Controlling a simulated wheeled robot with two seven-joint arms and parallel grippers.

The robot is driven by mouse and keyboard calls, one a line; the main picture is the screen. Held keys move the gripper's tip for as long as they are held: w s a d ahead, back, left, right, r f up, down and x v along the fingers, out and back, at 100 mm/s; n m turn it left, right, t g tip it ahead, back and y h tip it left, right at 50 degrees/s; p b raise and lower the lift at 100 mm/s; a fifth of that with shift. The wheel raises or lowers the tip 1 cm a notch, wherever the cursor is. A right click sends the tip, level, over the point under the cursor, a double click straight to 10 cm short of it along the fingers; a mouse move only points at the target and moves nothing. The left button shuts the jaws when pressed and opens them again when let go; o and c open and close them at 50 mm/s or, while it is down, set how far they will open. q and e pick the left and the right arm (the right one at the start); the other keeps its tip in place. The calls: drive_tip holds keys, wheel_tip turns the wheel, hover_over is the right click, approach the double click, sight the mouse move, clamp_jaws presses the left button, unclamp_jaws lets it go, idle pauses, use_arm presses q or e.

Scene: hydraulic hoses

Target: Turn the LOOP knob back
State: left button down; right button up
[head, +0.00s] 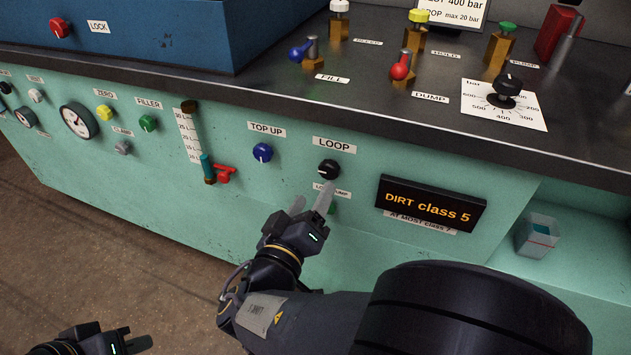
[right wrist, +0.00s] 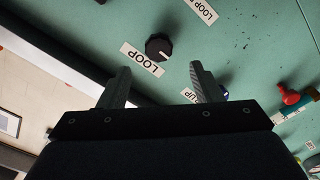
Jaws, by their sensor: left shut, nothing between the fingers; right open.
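The LOOP knob (head: 329,170) is a small black round knob on the green panel, under its LOOP label (head: 334,144). In the right wrist view the knob (right wrist: 158,47) shows a white pointer mark and sits just beyond the fingertips, between their lines. My right gripper (head: 311,203) is open and empty, just below the knob in the head view; its fingers (right wrist: 160,74) appear apart from the knob. My left gripper (head: 137,343) is shut and empty at the lower left, away from the panel. The label below the knob is partly hidden by a right finger.
The blue TOP UP knob (head: 262,153) is left of the LOOP knob. A red valve handle (head: 226,173) sticks out further left. A display (head: 430,203) reading "DIRT class 5" is to the right. The dark counter edge (head: 290,112) overhangs above. Open floor (head: 120,265) lies in front.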

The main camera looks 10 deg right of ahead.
sight(327, 173)
drive_tip(key=b+x, duration=0.1)
drive_tip(key=x, duration=0.6)
drive_tip(key=shift+d, duration=0.2)
drive_tip(key=shift+c, duration=0.3)
drive_tip(key=c, duration=0.9)
